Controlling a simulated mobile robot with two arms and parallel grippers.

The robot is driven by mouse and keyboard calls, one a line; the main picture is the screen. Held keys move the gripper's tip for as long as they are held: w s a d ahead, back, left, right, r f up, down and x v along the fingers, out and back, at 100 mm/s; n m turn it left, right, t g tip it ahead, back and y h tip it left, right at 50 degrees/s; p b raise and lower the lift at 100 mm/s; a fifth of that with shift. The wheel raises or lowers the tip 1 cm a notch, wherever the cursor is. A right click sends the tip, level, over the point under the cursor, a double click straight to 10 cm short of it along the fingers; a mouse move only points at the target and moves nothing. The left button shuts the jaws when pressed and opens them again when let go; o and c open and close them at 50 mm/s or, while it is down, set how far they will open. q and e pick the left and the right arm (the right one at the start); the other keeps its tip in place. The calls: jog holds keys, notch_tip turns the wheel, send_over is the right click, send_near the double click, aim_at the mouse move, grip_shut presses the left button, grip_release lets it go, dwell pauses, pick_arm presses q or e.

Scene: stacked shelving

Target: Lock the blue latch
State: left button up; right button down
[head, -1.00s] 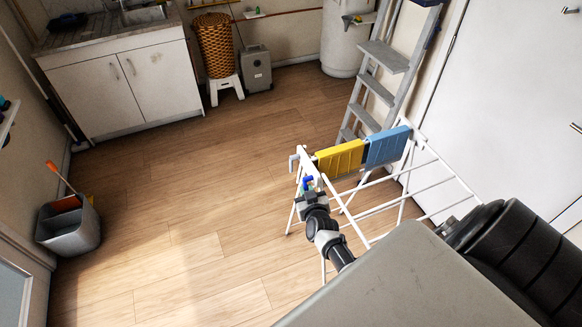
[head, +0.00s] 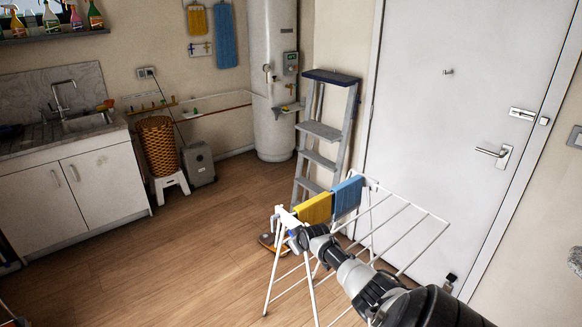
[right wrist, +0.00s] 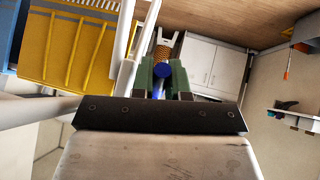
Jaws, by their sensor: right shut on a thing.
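A white folding drying rack (head: 417,225) stands at the lower right in the head view. A small blue latch (right wrist: 162,71) shows between the green finger pads in the right wrist view, beside a white rack tube. My right gripper (right wrist: 163,78) is shut on the latch. In the head view my right gripper (head: 295,235) is at the rack's left end, where only a speck of blue shows. The fingers hide most of the latch, so I cannot tell its lock position. My left gripper is not in view.
A yellow cloth (head: 314,208) and a blue cloth (head: 347,195) hang on the rack close to my right gripper. A stepladder (head: 320,132) stands behind, and a white door (head: 450,130) is to the right. The floor (head: 190,260) left of the rack is mostly clear.

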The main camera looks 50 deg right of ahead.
dwell(0.4)
jog(key=c, duration=1.4)
grip_release()
jog(key=shift+w, duration=0.1)
jog(key=shift+r, duration=0.1)
jog(key=shift+p+v, duration=0.7)
jog(key=shift+v, duration=4.65)
